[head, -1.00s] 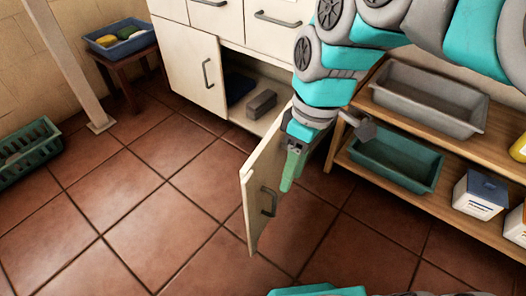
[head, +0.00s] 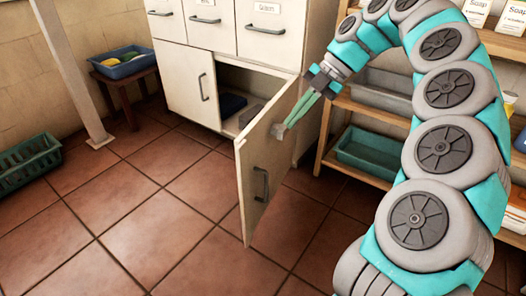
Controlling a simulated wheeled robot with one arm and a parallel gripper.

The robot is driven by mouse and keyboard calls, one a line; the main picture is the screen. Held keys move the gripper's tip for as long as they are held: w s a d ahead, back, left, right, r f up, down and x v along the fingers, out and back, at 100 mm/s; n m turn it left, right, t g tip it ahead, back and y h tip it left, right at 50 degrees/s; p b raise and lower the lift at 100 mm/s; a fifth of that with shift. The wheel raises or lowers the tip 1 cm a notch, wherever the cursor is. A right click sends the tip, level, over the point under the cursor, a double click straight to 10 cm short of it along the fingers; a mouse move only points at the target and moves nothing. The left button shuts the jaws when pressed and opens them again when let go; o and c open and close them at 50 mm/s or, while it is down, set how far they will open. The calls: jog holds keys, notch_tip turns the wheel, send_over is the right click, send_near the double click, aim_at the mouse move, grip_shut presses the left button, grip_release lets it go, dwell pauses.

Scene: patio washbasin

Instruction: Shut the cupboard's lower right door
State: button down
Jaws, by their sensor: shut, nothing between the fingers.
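The white cupboard's lower right door (head: 256,205) stands wide open, swung out toward me over the tiled floor. Its outer face, with a dark bar handle (head: 261,184), is turned to the right. My gripper (head: 289,125) is shut and empty, its green fingers pointing down and left at the upper part of that face, above the handle. The fingertips are at or very close to the door; I cannot tell if they touch. The lower left door (head: 187,84) is shut. The open compartment shows a dark folded item (head: 232,104) and a grey block (head: 250,116), partly hidden by the door.
A wooden shelf stands right of the cupboard, with a grey tray (head: 380,92) and a green tray (head: 374,153), partly behind my arm. A stool with a blue tray (head: 124,64) and a green basket (head: 28,160) are on the left. The floor before the cupboard is clear.

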jog(key=b, duration=0.1)
send_near(242, 158)
notch_tip(242, 158, down, 4)
jog(key=s+d, duration=0.1)
jog(key=s, duration=0.1)
jog(key=shift+w+a+r, duration=0.1)
jog(key=shift+w+a, duration=0.2)
jog(key=shift+a, duration=0.3)
jog(key=shift+w+a+f, duration=0.1)
jog(key=shift+w+a, duration=0.15)
jog(key=shift+a, duration=0.35)
jog(key=shift+w+a+r, duration=0.1)
jog(key=shift+w+a, duration=0.2)
jog(key=shift+a, duration=0.3)
